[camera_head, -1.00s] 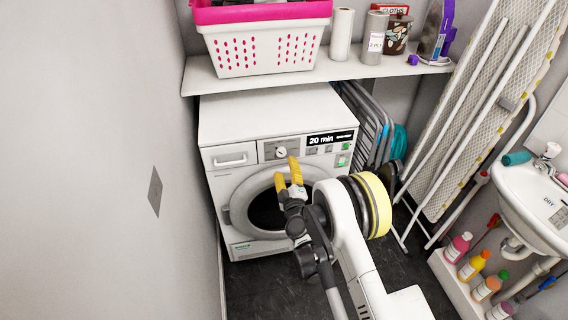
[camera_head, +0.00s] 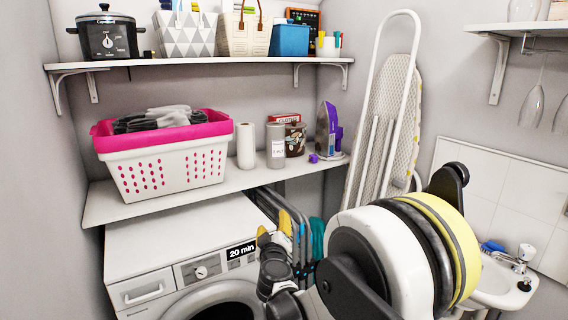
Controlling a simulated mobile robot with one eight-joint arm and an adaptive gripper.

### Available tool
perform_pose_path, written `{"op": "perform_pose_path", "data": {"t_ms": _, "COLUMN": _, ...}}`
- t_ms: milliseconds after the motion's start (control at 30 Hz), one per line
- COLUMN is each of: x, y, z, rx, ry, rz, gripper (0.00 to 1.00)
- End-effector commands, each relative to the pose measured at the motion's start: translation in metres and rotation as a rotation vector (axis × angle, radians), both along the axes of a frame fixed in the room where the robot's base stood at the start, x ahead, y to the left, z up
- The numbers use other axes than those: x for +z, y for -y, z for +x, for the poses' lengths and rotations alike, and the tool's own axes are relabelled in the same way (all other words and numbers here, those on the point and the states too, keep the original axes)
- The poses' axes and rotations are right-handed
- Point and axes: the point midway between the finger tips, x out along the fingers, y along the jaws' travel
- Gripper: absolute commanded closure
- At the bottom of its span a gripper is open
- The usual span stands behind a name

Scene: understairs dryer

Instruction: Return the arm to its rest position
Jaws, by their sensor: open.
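My gripper (camera_head: 273,233) has yellow fingertips, spread apart and empty. It shows in front of the dryer's right side, close to the "20 min" display in the picture. My arm's rounded white joint with black and yellow bands fills the lower right. The white dryer (camera_head: 180,232) stands below the lower shelf; its door is cut off by the bottom edge. I cannot tell the distance between the gripper and the dryer front.
The lower shelf (camera_head: 215,187) holds a white and pink basket (camera_head: 165,170), a paper roll, canisters and a purple iron (camera_head: 328,130). The upper shelf (camera_head: 200,62) carries a cooker and boxes. Folded racks, an ironing board (camera_head: 385,130) and a sink (camera_head: 500,285) stand right.

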Motion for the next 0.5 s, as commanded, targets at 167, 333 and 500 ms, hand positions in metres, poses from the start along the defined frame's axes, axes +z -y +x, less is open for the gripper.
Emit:
{"op": "perform_pose_path", "data": {"t_ms": 167, "x": 0.051, "y": 0.095, "z": -0.037, "rx": -0.168, "ry": -0.129, "rz": 0.098, "gripper": 0.44}}
{"op": "perform_pose_path", "data": {"t_ms": 333, "x": 0.071, "y": 0.168, "z": -0.1, "rx": -0.295, "ry": -0.278, "rz": 0.193, "gripper": 0.44}}
{"op": "perform_pose_path", "data": {"t_ms": 500, "x": 0.069, "y": 0.218, "z": -0.181, "rx": -0.385, "ry": -0.442, "rz": 0.297, "gripper": 0.44}}
